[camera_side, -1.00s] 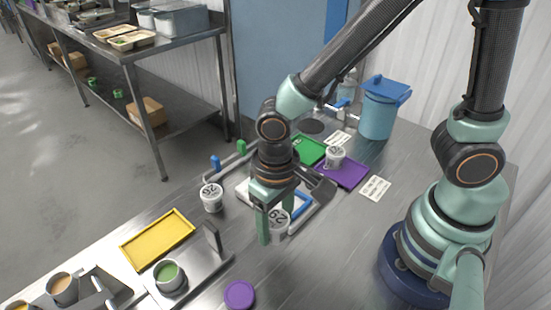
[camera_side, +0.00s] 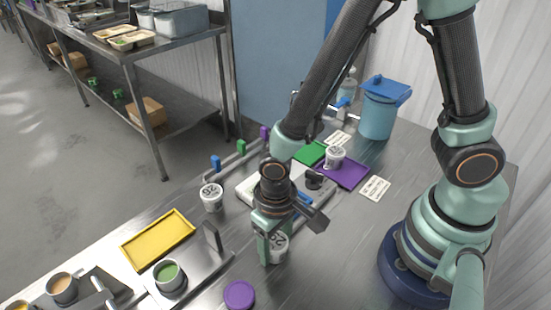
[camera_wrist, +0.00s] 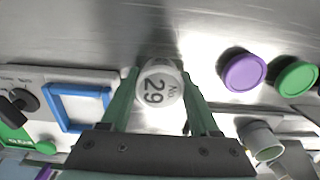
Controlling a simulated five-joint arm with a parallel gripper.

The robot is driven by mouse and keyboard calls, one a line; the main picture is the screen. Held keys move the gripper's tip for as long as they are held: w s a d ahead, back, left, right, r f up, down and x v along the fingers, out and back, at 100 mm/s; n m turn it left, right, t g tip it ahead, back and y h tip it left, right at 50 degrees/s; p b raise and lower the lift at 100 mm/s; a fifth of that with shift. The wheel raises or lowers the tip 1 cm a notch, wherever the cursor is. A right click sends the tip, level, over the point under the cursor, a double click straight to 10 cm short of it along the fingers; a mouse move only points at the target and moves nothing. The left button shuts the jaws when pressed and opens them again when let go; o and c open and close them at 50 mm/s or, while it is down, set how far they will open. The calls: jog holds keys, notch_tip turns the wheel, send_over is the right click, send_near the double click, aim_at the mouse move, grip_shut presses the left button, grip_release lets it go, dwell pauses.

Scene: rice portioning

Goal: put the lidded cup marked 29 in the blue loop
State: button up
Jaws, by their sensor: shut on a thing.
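The white lidded cup marked 29 (camera_wrist: 160,84) is between the green fingers of my gripper (camera_wrist: 158,100) in the wrist view. In the side view the cup (camera_side: 279,248) is partly hidden behind a finger of my gripper (camera_side: 272,246). My gripper is shut on it; whether the cup touches the table is hard to tell. The blue loop (camera_wrist: 76,124) is a square frame on a white board, left of the cup in the wrist view. In the side view only a bit of the blue loop (camera_side: 304,197) shows behind my wrist.
Another lidded cup (camera_side: 212,197) stands left of the white board (camera_side: 243,191). A third cup (camera_side: 335,155) stands on the purple mat (camera_side: 352,174). A purple disc (camera_side: 239,295), yellow tray (camera_side: 158,239) and green-filled pot (camera_side: 169,275) lie towards the front left.

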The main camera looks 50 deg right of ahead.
aim_at(275, 241)
jog(key=shift+f, duration=0.1)
jog(key=o, duration=1.4)
notch_tip(275, 241, up, 12)
jog(key=w+d+r+t, duration=0.2)
jog(key=w+d+r, duration=0.2)
jog(key=d+r, duration=0.1)
jog(key=shift+d+r+y, duration=0.4)
jog(key=shift+d, duration=0.45)
jog(key=shift+o, duration=0.4)
jog(key=d+r+t, duration=0.3)
jog(key=d+r, duration=0.3)
jog(key=d, duration=0.4)
jog(key=shift+w+d+r+t+h, duration=0.2)
jog(key=shift+w+r+t+h, duration=0.1)
jog(key=shift+h, duration=0.1)
